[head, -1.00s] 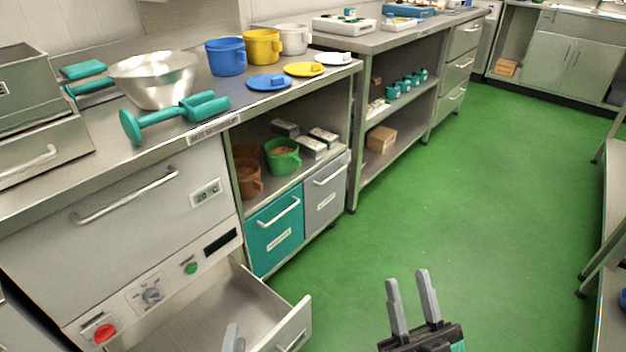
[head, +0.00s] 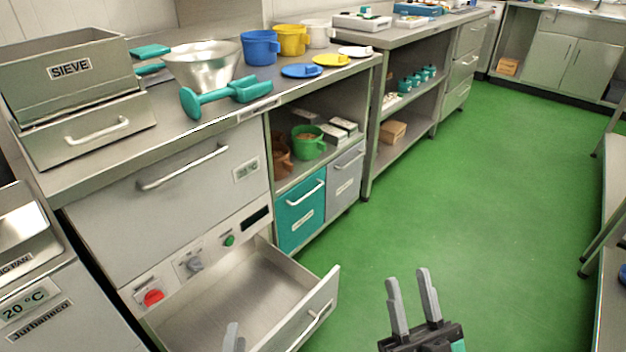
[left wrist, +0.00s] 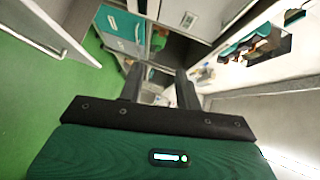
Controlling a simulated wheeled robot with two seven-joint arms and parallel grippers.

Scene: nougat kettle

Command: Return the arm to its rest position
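My left gripper (head: 234,338) barely shows at the bottom of the head view, as one grey fingertip in front of the open drawer. In the left wrist view my left gripper (left wrist: 160,88) has its two dark fingers apart, with nothing seen held between them. My right gripper (head: 413,296) is at the bottom right of centre in the head view, over the green floor. Its two grey fingers point up and stand apart, with nothing between them. Most of both arms is out of view.
An open, empty steel drawer (head: 325,310) juts out low under the counter. On the counter are a sieve box (head: 110,78), a metal bowl (head: 200,65), a teal tool (head: 226,95) and coloured mugs (head: 260,48). The green floor (head: 480,190) is clear.

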